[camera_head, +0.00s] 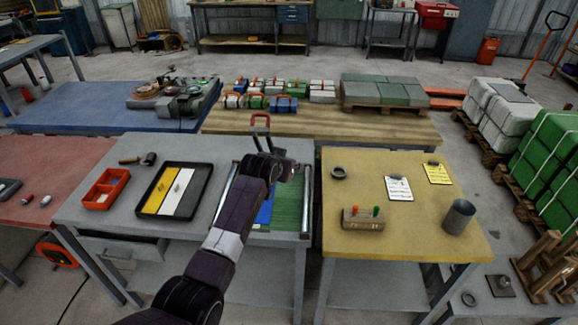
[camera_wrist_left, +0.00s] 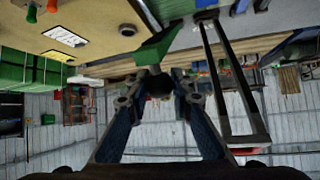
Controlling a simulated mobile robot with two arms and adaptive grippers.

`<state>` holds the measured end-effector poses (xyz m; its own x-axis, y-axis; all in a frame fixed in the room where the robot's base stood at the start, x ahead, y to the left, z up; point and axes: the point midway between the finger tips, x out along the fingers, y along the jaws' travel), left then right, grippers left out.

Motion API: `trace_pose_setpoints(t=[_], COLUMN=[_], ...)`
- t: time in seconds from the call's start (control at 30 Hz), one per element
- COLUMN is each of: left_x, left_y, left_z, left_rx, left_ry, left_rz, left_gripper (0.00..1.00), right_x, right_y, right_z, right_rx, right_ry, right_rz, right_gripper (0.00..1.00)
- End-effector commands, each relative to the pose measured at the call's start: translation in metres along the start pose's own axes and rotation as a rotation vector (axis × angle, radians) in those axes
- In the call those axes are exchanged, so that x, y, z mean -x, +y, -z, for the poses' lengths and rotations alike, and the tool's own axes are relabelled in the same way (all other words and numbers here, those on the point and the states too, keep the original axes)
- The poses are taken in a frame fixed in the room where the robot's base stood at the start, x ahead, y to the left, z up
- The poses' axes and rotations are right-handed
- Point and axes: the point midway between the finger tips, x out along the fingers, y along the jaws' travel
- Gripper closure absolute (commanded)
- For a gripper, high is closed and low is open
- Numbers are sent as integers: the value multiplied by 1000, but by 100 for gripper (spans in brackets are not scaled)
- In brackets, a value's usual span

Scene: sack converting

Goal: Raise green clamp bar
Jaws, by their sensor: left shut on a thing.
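My left arm reaches over the grey table, and its gripper (camera_head: 290,166) is at the table's far right part. In the left wrist view the fingers (camera_wrist_left: 160,76) are closed together on a green piece (camera_wrist_left: 157,47), which looks like the green clamp bar. The arm and gripper hide most of that bar in the head view. A green slatted bed (camera_head: 290,205) lies between metal rails, with a blue piece (camera_head: 265,212) beside the arm. My right gripper is not in view.
An upright lever frame with a red handle (camera_head: 260,118) stands just behind the gripper; its dark frame (camera_wrist_left: 232,85) shows close beside the fingers. A black tray (camera_head: 150,208) with yellow and white strips lies left. A yellow table (camera_head: 410,235) stands right.

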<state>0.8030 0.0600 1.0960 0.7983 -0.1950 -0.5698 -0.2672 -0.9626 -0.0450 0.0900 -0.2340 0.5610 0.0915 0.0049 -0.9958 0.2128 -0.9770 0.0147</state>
Motion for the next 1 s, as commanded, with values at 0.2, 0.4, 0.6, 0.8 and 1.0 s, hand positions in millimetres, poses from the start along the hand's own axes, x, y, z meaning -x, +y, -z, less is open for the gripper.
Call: trace_pose_setpoints(t=[0.2, 0.4, 0.6, 0.8, 1.0], left_x=[1, 0, 0, 4, 20], left_y=[0, 0, 0, 0, 0], left_z=[4, 2, 1, 1, 1], left_rx=[0, 0, 0, 0, 0], left_ry=[7, 5, 2, 2, 3], left_rz=[1, 1, 0, 0, 0], left_gripper=[100, 60, 60, 60, 60], right_x=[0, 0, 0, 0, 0], right_y=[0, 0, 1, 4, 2], right_z=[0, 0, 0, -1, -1], right_rx=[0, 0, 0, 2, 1], right_ry=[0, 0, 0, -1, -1], right_rz=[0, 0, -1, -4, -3], right_gripper=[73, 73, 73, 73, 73])
